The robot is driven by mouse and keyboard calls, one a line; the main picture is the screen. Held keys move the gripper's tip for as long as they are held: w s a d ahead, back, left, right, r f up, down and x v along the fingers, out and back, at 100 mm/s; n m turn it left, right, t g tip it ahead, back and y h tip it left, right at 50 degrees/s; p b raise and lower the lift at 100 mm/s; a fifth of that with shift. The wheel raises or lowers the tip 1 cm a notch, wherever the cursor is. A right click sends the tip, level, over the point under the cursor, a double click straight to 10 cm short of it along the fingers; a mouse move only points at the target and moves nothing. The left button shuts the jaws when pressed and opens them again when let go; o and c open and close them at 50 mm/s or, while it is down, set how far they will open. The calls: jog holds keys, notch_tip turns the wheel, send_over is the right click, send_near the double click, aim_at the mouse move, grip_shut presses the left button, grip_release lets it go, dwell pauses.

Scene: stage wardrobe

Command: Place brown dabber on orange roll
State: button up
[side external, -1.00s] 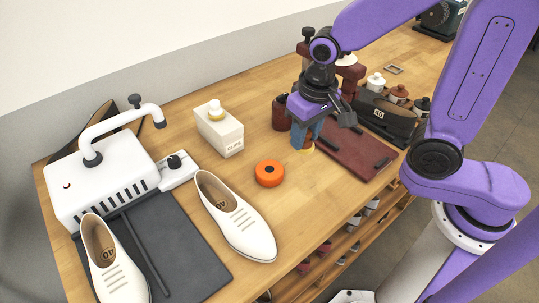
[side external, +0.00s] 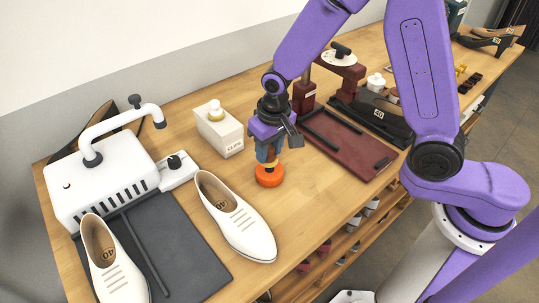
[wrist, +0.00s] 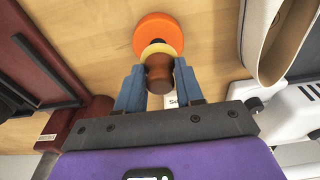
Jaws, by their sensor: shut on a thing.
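The orange roll (side external: 269,179) lies flat on the wooden bench, right of the white shoe in the side view. It also shows at the top of the wrist view (wrist: 158,28). The brown dabber (wrist: 159,74), with a pale yellow end, is between my fingers. My gripper (side external: 268,156) is shut on the dabber and holds it upright over the orange roll. The dabber's pale end overlaps the roll in both views. I cannot tell whether they touch. My gripper hides most of the dabber in the side view.
A white box labelled CLIPS (side external: 220,134) stands behind left of the roll. A white shoe (side external: 236,216) is close at its left front. A dark red tray (side external: 345,153) lies to the right, with a dark red press behind. Bare bench lies in front of the roll.

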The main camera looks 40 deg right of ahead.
aim_at(274, 162)
jog(key=shift+s+f, duration=0.1)
jog(key=shift+f, duration=1.1)
jog(key=shift+f, duration=0.1)
jog(key=o, duration=1)
notch_tip(274, 162, up, 12)
jog(key=s, duration=0.1)
jog(key=shift+s, duration=0.25)
jog(key=s+d+n, duration=0.4)
jog(key=s, duration=0.3)
jog(key=s+d+r+n, duration=0.1)
jog(key=s+d+n, duration=0.3)
jog(key=s, duration=0.4)
jog(key=s+d+n+g, duration=0.1)
jog(key=s+d+n, duration=0.3)
jog(key=s, duration=0.4)
jog(key=shift+d+r+n, duration=0.3)
jog(key=shift+d, duration=0.05)
